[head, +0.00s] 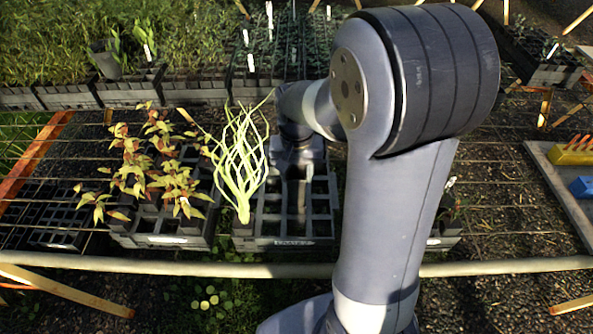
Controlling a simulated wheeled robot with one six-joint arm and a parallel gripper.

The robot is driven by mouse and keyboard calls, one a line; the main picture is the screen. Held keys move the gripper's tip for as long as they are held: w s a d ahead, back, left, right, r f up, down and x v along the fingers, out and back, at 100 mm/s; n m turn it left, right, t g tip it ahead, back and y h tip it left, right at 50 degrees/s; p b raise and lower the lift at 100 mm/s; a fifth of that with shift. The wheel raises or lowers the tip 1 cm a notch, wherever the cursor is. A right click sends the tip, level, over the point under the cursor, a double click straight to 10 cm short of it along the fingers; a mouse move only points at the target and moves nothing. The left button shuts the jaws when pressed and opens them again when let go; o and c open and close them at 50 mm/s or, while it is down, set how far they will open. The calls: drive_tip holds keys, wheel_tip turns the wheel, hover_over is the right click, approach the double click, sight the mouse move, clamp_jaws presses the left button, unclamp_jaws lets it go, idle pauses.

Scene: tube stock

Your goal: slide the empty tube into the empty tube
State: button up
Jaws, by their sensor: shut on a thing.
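My gripper (299,165) is at the centre, past my arm, pointing down over a black rack (292,242) with square cells. It is shut on a dark, slender shape, the empty tube (298,200), which hangs down among the rack's cells. Its lower end is hard to make out against the dark rack, so I cannot tell whether it sits inside another tube. The other empty tube cannot be told apart from the cells. My arm hides the rack's right part.
A pale yellow-green plant (240,165) stands at the rack's left side, close to my gripper. Planted trays (200,90) line the back. A tray (572,190) with yellow and blue items lies right. A pale rail (200,268) crosses the front.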

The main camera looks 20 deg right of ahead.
drive_tip(key=shift+f+b, duration=1.55)
drive_tip(key=shift+f, duration=0.75)
drive_tip(key=shift+f, duration=0.3)
drive_tip(key=o, duration=1.3)
drive_tip(key=shift+c, duration=0.2)
drive_tip(key=shift+r, duration=0.15)
wheel_tip(320, 180, up, 11)
drive_tip(key=shift+f, duration=0.2)
drive_tip(key=shift+f, duration=0.1)
